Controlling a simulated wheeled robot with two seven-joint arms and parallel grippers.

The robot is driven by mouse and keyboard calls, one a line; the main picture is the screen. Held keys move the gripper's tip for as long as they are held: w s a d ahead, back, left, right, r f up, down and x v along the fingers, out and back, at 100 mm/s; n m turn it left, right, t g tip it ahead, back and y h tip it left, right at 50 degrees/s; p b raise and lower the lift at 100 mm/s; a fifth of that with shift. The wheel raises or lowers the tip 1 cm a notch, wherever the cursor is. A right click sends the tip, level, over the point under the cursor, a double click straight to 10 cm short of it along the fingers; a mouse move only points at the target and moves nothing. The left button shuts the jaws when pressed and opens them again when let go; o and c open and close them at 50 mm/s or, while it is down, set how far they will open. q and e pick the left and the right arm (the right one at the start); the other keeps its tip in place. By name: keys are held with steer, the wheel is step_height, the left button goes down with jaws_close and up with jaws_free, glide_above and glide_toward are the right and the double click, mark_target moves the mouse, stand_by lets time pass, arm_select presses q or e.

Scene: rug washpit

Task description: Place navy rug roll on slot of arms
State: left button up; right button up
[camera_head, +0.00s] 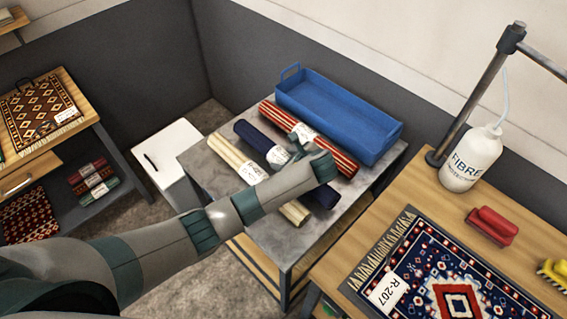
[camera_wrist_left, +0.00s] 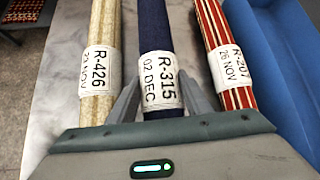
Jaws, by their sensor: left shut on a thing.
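The navy rug roll (camera_head: 254,136) lies on the grey-topped table between a cream roll and a red striped roll. In the left wrist view the navy roll (camera_wrist_left: 156,28) carries a white label reading R-315, 02 DEC. My left gripper (camera_head: 300,152) is over its middle; the gripper and arm hide part of the roll. In the wrist view the fingers of the gripper (camera_wrist_left: 163,98) are on both sides of the roll at its label, shut on it. The roll appears to rest on the tabletop. I cannot make out a slot of arms. My right gripper is not in view.
The cream roll (camera_head: 228,151) and red striped roll (camera_head: 335,155) lie close on either side. A blue tray (camera_head: 335,112) stands behind them on the table (camera_head: 345,205). At right, a wooden bench holds a patterned rug (camera_head: 425,255), white bottle (camera_head: 472,160) and brushes. Shelves with rugs stand at left.

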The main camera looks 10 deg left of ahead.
arm_select(q)
steer(key=shift+s+d+r+b, duration=0.15)
steer(key=shift+d+r+b, duration=0.1)
steer(key=shift+r, duration=0.35)
steer(key=shift+s+d+r+b, duration=0.15)
steer(key=shift+d+r+b, duration=0.05)
steer(key=shift+r, duration=0.4)
steer(key=v, duration=0.3)
steer(key=f+b+v, duration=0.1)
steer(key=v, duration=0.2)
steer(key=s+d+b+v, duration=0.1)
steer(key=v, duration=0.2)
steer(key=shift+a+f, duration=0.1)
steer(key=shift+f, duration=0.2)
steer(key=shift+p+v, duration=0.35)
steer(key=shift+v, duration=0.85)
steer(key=shift+s+d+r, duration=0.2)
steer(key=shift+s+d, duration=0.15)
steer(key=shift+s, duration=0.15)
steer(key=shift+w+a, duration=0.15)
